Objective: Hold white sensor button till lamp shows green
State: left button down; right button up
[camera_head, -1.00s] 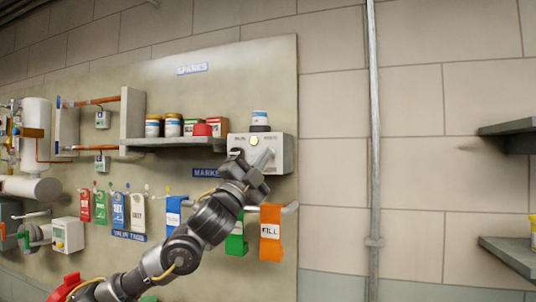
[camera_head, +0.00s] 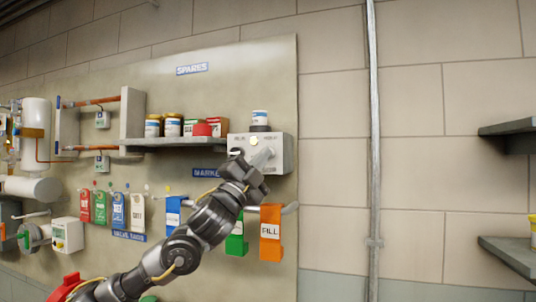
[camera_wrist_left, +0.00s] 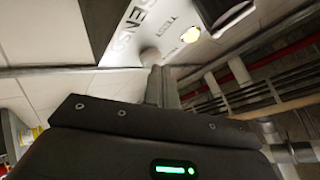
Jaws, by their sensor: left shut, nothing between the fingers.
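The grey-white sensor box (camera_head: 283,147) is mounted on the panel, at the right end of the shelf. Its round lamp (camera_head: 254,140) looks pale yellow; the lamp also shows yellowish in the left wrist view (camera_wrist_left: 190,35). My left gripper (camera_head: 262,158) is shut and empty, with its fingertips at the box's front. In the left wrist view a pale round button (camera_wrist_left: 149,54) sits right at the shut fingertips (camera_wrist_left: 160,70). They appear to touch it, but I cannot tell how far it is pressed. In the head view the gripper hides the button. My right gripper is out of view.
The shelf (camera_head: 175,142) to the left holds several cans and small boxes. Coloured tags (camera_head: 271,232) hang below the box, close to my left arm. A vertical pipe (camera_head: 373,130) runs to the right, with bare wall around it.

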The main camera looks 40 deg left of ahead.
pick_arm(q)
jog(key=shift+s+d, duration=0.25)
jog(key=shift+s, duration=0.55)
jog(key=shift+s+d, duration=0.3)
jog(key=shift+s, duration=0.5)
jog(key=shift+s+d, duration=0.25)
jog(key=shift+s, duration=0.5)
jog(key=shift+s+d, duration=0.3)
jog(key=shift+s, duration=0.5)
